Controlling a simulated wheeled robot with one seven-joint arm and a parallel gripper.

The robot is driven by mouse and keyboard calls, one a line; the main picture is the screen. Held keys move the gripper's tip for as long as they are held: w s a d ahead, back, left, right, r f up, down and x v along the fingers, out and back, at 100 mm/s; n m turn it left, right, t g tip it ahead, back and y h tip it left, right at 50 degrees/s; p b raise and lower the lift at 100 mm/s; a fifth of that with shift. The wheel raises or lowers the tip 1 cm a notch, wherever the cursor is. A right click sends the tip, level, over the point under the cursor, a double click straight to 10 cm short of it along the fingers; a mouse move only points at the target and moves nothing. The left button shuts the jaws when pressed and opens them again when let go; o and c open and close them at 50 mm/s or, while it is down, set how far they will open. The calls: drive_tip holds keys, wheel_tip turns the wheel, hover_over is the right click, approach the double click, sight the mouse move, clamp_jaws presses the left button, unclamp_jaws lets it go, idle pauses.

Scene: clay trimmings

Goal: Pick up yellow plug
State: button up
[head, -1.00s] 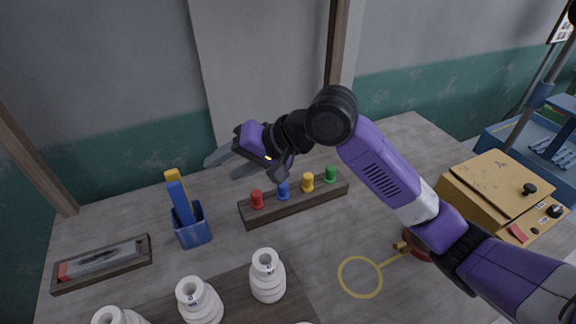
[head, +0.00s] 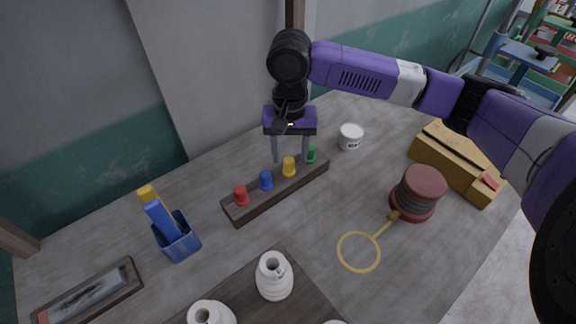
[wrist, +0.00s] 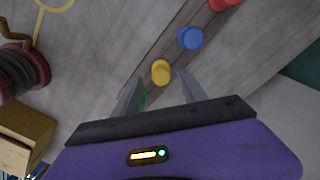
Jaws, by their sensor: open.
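The yellow plug (head: 289,167) stands upright in a dark wooden rack (head: 239,212), between the blue plug (head: 266,180) and the green plug (head: 311,154). The red plug (head: 241,195) is at the rack's left end. My gripper (head: 291,160) is open and points down above the rack, its fingers spread to either side of the yellow plug in the head view. In the wrist view the yellow plug (wrist: 161,72) shows just beyond the gap between the fingertips (wrist: 158,75). The green plug is mostly hidden there by a finger.
A white tub (head: 350,136) stands right of the rack. A dark red spool (head: 419,192), a yellow ring tool (head: 359,252) and a tan box (head: 455,165) are further right. A blue holder (head: 177,241) and white bottles (head: 274,276) are nearer. Bare table lies in front of the rack.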

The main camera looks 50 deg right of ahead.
sight(289, 160)
drive_tip(key=shift+f, duration=1.5)
drive_tip(key=shift+c, duration=0.2)
clamp_jaws()
